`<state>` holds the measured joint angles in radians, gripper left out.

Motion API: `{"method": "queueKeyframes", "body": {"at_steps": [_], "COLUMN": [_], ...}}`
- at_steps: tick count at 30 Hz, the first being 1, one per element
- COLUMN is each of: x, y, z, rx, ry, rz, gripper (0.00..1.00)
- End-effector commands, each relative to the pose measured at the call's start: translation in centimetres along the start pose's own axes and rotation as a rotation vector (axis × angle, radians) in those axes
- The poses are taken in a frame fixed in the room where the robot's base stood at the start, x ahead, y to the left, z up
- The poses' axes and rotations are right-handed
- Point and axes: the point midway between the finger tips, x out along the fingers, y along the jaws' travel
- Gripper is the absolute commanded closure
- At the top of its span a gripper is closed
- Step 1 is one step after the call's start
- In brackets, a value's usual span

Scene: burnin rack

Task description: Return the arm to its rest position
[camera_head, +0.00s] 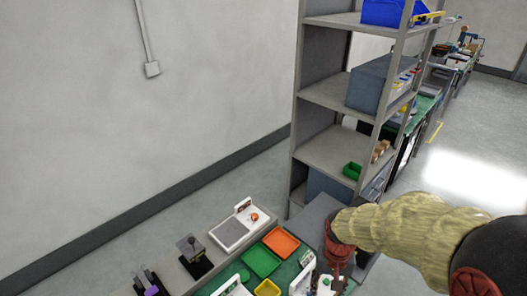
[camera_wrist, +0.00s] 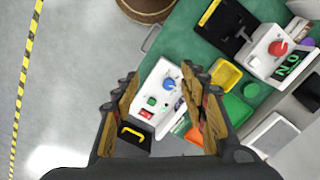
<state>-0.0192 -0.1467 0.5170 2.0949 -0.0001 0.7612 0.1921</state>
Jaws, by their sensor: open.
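My gripper (camera_wrist: 160,115) is open in the wrist view, its two fingers wide apart with nothing between them. Below it is a white box (camera_wrist: 162,92) with a blue knob, a green button and a red switch. In the head view my arm comes in from the right edge, covered in a tan sleeve, and my gripper (camera_head: 338,262) hangs at its end over the workbench (camera_head: 219,283). In that view its fingertips are small and partly hidden.
Green (camera_head: 261,262) and orange (camera_head: 281,242) trays and a yellow bin (camera_head: 267,288) lie on the bench. A grey shelf rack (camera_head: 330,90) stands behind it, close to my arm. A white wall is at left. Open floor (camera_head: 470,180) lies at right.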

Motion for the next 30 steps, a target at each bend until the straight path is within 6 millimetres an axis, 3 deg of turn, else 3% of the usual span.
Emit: {"method": "queueKeyframes", "body": {"at_steps": [6, 15, 22, 30], "x": [-5.5, -11.1, -14.1, -14.2], "y": [0.8, 2.1, 2.4, 2.5], "z": [3.6, 8.7, 9.9, 9.9], "rx": [-0.119, -0.179, -0.17, -0.168], "ry": [0.126, 0.393, 0.563, 0.576], "rz": [-0.017, -0.036, -0.05, -0.051], "gripper": [0.57, 0.57, 0.57, 0.57]}}
